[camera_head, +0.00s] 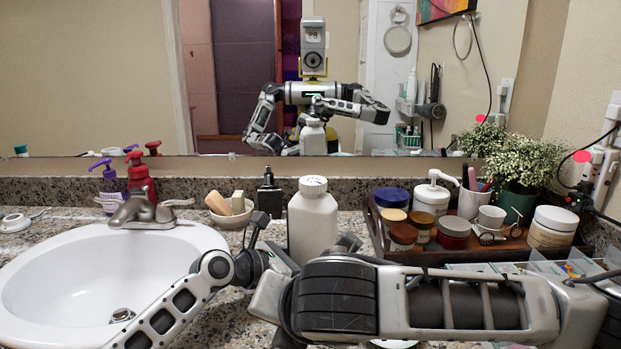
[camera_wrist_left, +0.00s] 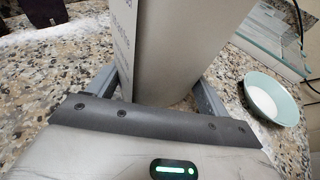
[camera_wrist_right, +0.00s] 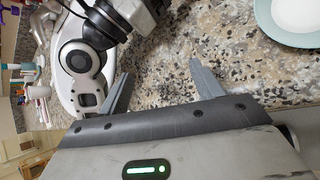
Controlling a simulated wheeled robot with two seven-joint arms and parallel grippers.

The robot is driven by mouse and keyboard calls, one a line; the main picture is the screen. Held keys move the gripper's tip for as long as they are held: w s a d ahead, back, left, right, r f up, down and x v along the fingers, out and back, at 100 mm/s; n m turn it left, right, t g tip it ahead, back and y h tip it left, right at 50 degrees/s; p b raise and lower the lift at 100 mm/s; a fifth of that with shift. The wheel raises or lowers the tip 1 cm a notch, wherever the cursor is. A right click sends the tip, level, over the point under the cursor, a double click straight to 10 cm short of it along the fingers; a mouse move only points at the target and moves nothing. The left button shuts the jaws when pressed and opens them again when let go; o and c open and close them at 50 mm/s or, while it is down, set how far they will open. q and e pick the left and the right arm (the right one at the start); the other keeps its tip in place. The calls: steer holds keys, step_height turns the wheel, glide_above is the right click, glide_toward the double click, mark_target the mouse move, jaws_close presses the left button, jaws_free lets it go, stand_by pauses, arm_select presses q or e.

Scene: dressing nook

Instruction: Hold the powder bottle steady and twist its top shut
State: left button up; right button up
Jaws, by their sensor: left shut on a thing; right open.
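The powder bottle (camera_head: 313,222) is white and stands upright on the counter in the head view, right of the sink. Its top (camera_head: 313,186) is on, with small dark holes in it; I cannot tell how tightly it sits. In the left wrist view my left gripper (camera_wrist_left: 160,88) is shut on the bottle's body (camera_wrist_left: 185,40), one finger on each side. In the right wrist view my right gripper (camera_wrist_right: 160,78) is open and empty, over bare speckled counter, apart from the bottle. My right arm covers the bottle's lower surroundings in the head view.
The sink (camera_head: 60,268) is at left. A soap bowl (camera_head: 230,218) and black bottle (camera_head: 269,192) stand behind. A wooden tray (camera_head: 470,256) of jars is at right. A pale dish (camera_wrist_left: 290,110) lies near the bottle. A mirror (camera_head: 230,80) spans the back.

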steer(key=w+d+r+n+t, duration=0.2)
steer(key=w+d+r+t, duration=0.1)
steer(key=w+r+t, duration=0.25)
steer(key=n+t+y, duration=0.1)
steer(key=n+t, duration=0.3)
glide_toward(309, 177)
steer(key=shift+y, duration=0.3)
steer(key=x, duration=1)
steer(key=shift+w+d+f, duration=0.1)
steer(key=shift+d+f, duration=0.05)
steer(key=shift+d, duration=0.1)
steer(key=c, duration=1)
